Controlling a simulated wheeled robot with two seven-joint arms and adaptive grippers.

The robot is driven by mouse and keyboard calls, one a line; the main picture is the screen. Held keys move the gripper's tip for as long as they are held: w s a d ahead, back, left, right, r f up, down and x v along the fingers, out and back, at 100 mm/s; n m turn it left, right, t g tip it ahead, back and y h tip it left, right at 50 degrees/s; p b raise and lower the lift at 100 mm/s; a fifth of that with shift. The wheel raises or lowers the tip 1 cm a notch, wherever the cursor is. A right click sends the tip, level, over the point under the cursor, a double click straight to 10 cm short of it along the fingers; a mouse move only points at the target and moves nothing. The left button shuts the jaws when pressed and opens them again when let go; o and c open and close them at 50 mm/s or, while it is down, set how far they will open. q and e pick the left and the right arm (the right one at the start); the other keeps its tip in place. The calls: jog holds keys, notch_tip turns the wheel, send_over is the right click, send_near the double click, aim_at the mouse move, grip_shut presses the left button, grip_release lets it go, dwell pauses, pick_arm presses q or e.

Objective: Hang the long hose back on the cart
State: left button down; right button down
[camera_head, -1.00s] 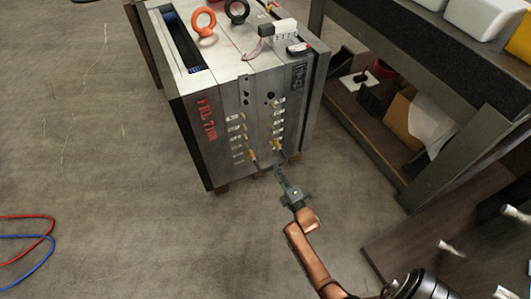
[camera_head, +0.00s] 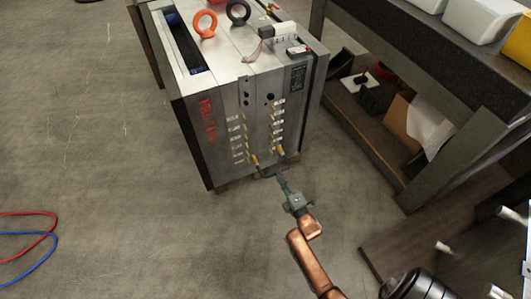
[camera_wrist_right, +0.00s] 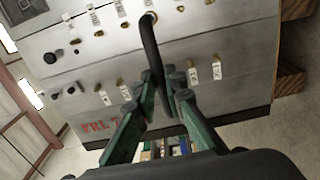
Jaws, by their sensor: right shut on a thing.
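The mould base (camera_head: 225,125) is a grey steel block with rows of labelled ports on its front. A short dark hose runs from a yellow fitting (camera_head: 280,150) low on that face. My right gripper (camera_head: 283,179) is just in front of these fittings. In the right wrist view, its green fingers (camera_wrist_right: 163,88) are shut on the black hose (camera_wrist_right: 151,45), whose far end still sits at a brass port. A red hose (camera_head: 30,214) and a blue hose (camera_head: 40,254) lie at the left edge, partly out of frame. My left gripper is not in view.
A brown panel with pale pegs (camera_head: 443,247), perhaps part of the cart, stands at the lower right. A dark workbench (camera_head: 400,75) with bins stands to the right, boxes on its lower shelf.

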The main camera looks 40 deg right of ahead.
jog(key=shift+p+v, duration=0.6)
jog(key=shift+v, duration=1.3)
